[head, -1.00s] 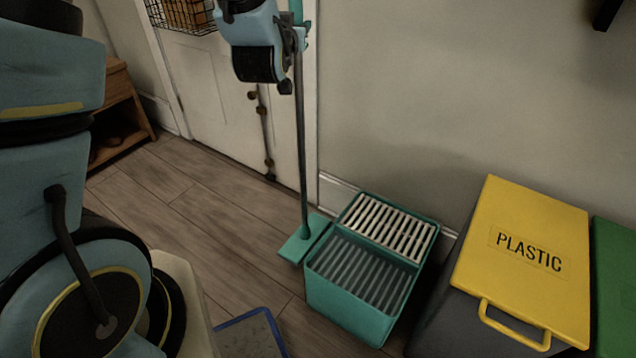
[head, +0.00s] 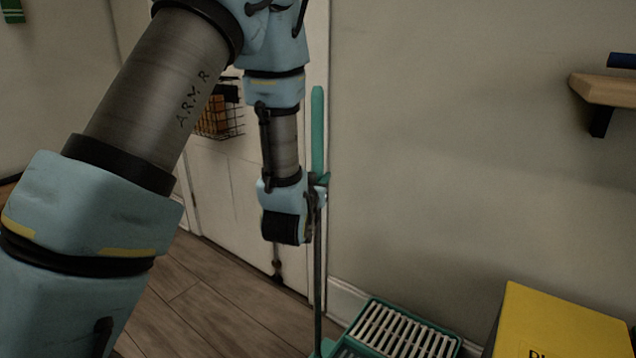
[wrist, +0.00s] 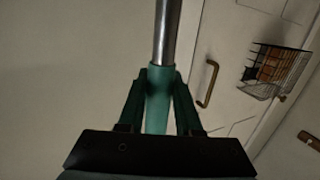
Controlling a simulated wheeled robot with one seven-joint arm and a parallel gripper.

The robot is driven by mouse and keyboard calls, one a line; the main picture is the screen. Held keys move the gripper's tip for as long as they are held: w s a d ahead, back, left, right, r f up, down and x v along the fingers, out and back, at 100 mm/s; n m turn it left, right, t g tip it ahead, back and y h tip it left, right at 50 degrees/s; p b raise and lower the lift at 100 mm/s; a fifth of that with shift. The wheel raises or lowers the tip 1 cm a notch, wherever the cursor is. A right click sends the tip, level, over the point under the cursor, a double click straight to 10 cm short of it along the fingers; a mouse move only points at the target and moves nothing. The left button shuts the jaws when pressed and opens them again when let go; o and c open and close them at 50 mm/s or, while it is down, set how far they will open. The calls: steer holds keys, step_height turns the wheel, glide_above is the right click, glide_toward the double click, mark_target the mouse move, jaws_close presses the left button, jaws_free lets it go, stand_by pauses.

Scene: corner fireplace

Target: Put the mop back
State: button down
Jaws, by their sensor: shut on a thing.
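The mop has a teal handle grip (head: 317,130), a thin grey pole (head: 318,270) and a teal head (head: 322,349), cut off by the bottom edge of the head view. It stands nearly upright. In the wrist view, my gripper's dark green fingers (wrist: 158,100) close on both sides of a teal section of the mop (wrist: 157,85), with bare metal pole (wrist: 168,30) beyond. Whether the mop head touches the floor is hidden.
A teal bucket with slatted grates (head: 405,330) stands right of the mop's foot. A yellow-lidded bin (head: 560,325) is further right. A white door (head: 230,185) with a wire basket (head: 217,120) is behind. A wooden shelf (head: 605,90) is on the right wall.

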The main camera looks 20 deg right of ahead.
steer(key=shift+f, duration=0.2)
steer(key=shift+f, duration=0.15)
steer(key=c, duration=0.6)
jaws_free()
